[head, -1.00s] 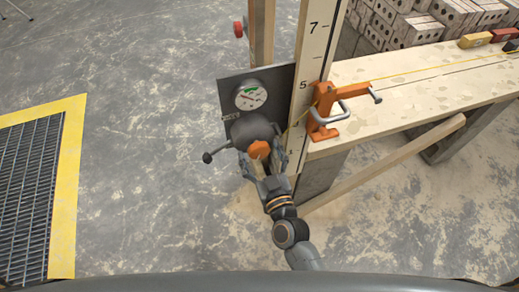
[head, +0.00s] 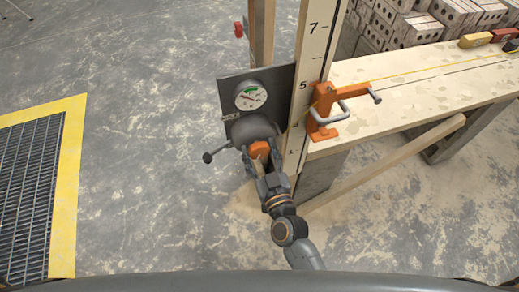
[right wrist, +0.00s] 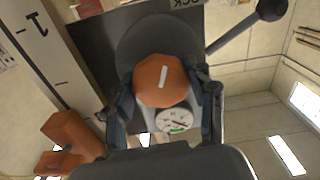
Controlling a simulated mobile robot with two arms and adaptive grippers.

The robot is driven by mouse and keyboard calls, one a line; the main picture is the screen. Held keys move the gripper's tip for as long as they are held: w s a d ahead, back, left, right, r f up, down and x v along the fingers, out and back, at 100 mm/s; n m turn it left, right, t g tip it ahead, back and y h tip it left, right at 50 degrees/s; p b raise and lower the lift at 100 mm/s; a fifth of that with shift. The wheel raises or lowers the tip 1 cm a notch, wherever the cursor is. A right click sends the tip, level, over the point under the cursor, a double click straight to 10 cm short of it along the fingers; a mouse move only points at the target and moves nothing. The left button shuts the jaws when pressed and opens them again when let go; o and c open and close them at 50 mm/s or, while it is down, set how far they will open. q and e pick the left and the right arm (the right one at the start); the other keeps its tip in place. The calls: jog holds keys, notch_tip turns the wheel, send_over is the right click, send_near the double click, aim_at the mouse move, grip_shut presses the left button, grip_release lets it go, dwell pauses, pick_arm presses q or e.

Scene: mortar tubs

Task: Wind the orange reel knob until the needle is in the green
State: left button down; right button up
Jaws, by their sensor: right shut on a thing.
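The orange reel knob (head: 259,148) sits on the front of the dark grey reel (head: 252,127). In the right wrist view the knob (right wrist: 160,80) is faceted with a pale mark across its face. My right gripper (head: 263,160) is shut on it; in the right wrist view its fingers (right wrist: 168,98) stand on either side of the knob. The round white gauge (head: 250,96) is above the reel on a dark plate, with a green band near its top. It also shows in the right wrist view (right wrist: 176,121); its needle is too small to place surely. My left gripper is not in view.
An upright numbered board (head: 313,60) stands close right of the reel. An orange clamp (head: 323,108) is on the end of the wooden bench (head: 400,95). A dark lever (head: 208,157) sticks out left of the reel. Floor to the left is clear up to the yellow-edged grate (head: 72,180).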

jog(key=m+p, duration=0.1)
jog(key=m, duration=0.1)
jog(key=shift+r+m, duration=0.15)
jog(key=shift+m, duration=0.25)
jog(key=m, duration=0.2)
jog(key=shift+m+p, duration=0.3)
jog(key=shift+p, duration=0.1)
jog(key=m, duration=0.5)
jog(key=shift+m, duration=0.3)
jog(key=o, duration=1.2)
